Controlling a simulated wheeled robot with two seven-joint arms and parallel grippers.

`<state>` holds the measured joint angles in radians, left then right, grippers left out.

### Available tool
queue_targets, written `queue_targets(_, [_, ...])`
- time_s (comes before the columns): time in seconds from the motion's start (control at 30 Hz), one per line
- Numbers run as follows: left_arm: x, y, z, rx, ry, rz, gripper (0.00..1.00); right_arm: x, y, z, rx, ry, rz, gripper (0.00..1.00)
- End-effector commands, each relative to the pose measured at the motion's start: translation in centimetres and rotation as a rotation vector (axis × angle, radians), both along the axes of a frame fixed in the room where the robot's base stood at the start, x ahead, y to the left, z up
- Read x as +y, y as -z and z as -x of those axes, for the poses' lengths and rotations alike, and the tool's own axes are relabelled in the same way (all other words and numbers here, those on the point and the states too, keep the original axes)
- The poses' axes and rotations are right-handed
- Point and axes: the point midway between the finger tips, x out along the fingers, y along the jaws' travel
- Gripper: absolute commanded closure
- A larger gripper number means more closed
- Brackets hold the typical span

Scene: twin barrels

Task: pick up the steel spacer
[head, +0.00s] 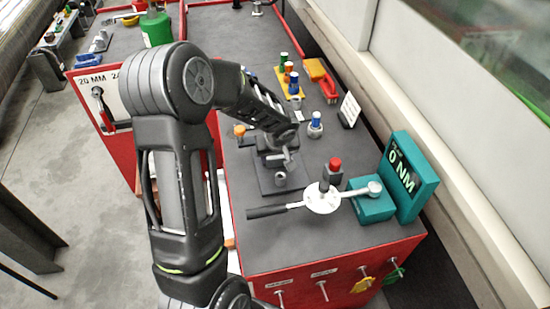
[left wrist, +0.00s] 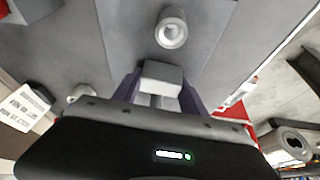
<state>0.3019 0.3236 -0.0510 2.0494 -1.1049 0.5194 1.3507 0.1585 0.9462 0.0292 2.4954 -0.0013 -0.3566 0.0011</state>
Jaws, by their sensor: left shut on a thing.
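My left gripper (head: 277,160) reaches down over a dark square plate (head: 267,186) on the workbench. In the left wrist view its purple fingers (left wrist: 160,92) are shut on a plain grey block (left wrist: 161,72), which looks like the steel spacer. The block's lower part is hidden by the gripper. A hollow grey cylinder (head: 281,179) stands on the plate, just in front of the gripper and apart from it. It also shows in the left wrist view (left wrist: 171,30), beyond the held block. My right gripper is in neither view.
A lever tool with a white disc (head: 322,198) and a teal torque display (head: 408,177) stand to the right. A blue-topped piece (head: 315,125), a small white sign (head: 350,110) and a yellow tray (head: 290,82) are farther back.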

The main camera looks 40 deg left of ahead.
Motion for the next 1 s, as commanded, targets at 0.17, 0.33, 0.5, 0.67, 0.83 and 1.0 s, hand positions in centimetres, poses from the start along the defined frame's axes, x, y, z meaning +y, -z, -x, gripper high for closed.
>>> queue_targets(0.17, [0.1, -1.2, -0.2, -0.006, -0.002, -0.001, 1.00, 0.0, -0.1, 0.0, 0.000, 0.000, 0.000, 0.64])
queue_targets(0.33, [0.1, -3.9, -0.2, -0.007, -0.001, -0.003, 1.00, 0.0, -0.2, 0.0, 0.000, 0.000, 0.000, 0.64])
queue_targets(0.5, [0.1, -7.2, -0.2, -0.007, -0.001, -0.003, 1.00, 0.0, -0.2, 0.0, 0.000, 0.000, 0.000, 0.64])
queue_targets(0.67, [0.1, -9.4, -0.1, -0.005, 0.000, -0.002, 1.00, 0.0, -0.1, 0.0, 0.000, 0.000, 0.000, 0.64])
queue_targets(0.83, [0.0, -10.1, -0.1, -0.003, 0.001, 0.000, 1.00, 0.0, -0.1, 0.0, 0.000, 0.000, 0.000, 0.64])
queue_targets(1.0, [0.0, -10.1, -0.1, -0.002, 0.000, -0.001, 1.00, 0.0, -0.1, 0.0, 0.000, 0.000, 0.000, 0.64])
